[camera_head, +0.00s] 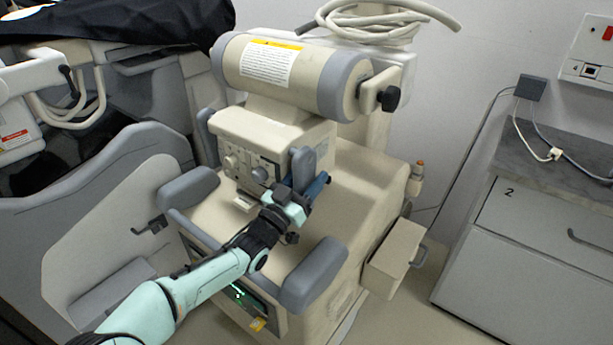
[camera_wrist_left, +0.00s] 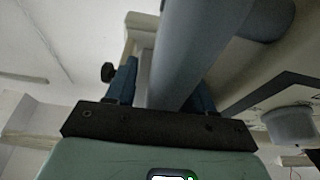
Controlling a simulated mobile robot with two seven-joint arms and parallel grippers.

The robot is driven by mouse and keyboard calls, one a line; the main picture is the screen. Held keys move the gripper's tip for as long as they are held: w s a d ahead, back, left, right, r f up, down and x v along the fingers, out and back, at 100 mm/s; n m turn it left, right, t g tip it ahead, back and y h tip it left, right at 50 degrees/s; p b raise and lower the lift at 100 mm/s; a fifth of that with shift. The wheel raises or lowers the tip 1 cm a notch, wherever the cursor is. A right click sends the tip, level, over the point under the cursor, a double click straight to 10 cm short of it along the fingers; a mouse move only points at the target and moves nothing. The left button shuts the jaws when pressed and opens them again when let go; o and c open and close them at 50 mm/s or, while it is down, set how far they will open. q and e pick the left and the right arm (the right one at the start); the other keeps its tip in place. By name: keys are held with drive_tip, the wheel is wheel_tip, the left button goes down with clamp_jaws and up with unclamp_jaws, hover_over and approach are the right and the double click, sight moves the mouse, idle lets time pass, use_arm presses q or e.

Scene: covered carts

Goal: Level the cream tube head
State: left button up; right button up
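The cream tube head (camera_head: 290,85) is a thick cylinder with grey end bands and a yellow-topped label. It sits above a cream control box (camera_head: 250,150), and its right end is lower in the picture. A grey handle (camera_head: 303,165) stands at the box's right side. My left gripper (camera_head: 318,186) is at this handle, with blue fingers on either side. In the left wrist view the grey handle (camera_wrist_left: 190,45) runs between the fingers (camera_wrist_left: 160,88). A pale strip shows between the left finger and the handle. The fingertips are partly hidden. My right gripper is not in view.
A black knob (camera_head: 388,98) sticks out at the tube's right end. Coiled cable (camera_head: 380,18) lies above. Grey bumpers (camera_head: 313,275) edge the cream cart (camera_head: 350,195). A grey-topped cabinet (camera_head: 535,240) stands at right, with some floor between.

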use_arm(q)
drive_tip(key=shift+a+r, duration=0.1)
drive_tip(key=shift+r, duration=0.05)
drive_tip(key=shift+s+a, duration=0.1)
drive_tip(key=shift+s, duration=0.1)
drive_tip(key=v, duration=1.3)
drive_tip(key=shift+p, duration=0.4)
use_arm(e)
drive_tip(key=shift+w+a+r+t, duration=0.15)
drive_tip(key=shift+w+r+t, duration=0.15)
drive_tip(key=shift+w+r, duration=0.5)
use_arm(q)
drive_tip(key=shift+f, duration=0.2)
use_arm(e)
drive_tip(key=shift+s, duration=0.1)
